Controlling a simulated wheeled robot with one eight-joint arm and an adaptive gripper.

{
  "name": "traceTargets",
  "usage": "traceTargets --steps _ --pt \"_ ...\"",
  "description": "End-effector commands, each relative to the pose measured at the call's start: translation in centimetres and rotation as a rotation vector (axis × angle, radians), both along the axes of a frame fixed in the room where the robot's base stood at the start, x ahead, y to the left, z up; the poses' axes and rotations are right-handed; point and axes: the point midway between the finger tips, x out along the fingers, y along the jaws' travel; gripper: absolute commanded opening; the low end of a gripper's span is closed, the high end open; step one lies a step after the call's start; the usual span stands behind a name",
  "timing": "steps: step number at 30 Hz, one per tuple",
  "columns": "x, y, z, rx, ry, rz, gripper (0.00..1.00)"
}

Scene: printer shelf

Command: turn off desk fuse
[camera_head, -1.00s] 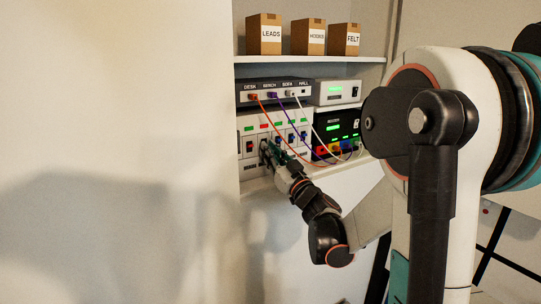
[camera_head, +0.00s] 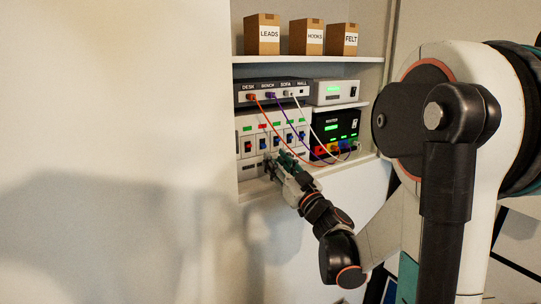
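A white fuse panel (camera_head: 241,139) stands on the lower shelf, with a row of switches. Each has a small coloured light above it; one light (camera_head: 262,127) looks red and others look green. The leftmost switch (camera_head: 248,147) looks reddish, and the one beside it (camera_head: 262,143) looks blue. The labels are too small to read, so I cannot tell which is the desk fuse. My gripper (camera_head: 272,161) is just in front of the panel's lower part, below the switches, seemingly clear of them. Its fingers are too small to tell whether they are open or shut.
A dark strip (camera_head: 243,101) labelled DESK, BENCH, SOFA and HALL sits above the panel. Labelled cardboard boxes (camera_head: 262,35) stand on the upper shelf.

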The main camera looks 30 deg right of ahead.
Motion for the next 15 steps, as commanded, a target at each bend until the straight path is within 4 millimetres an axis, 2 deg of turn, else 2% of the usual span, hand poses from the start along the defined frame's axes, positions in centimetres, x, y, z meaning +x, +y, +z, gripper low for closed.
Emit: traceTargets --steps 3,7,15 --pt "-2.5 -0.2 -0.8 0.0 0.0 -0.002 0.33" --pt "-4.6 -0.2 -1.5 -0.001 0.0 -0.001 0.33" --pt "-6.7 -0.2 -2.2 0.001 0.0 0.0 0.33"
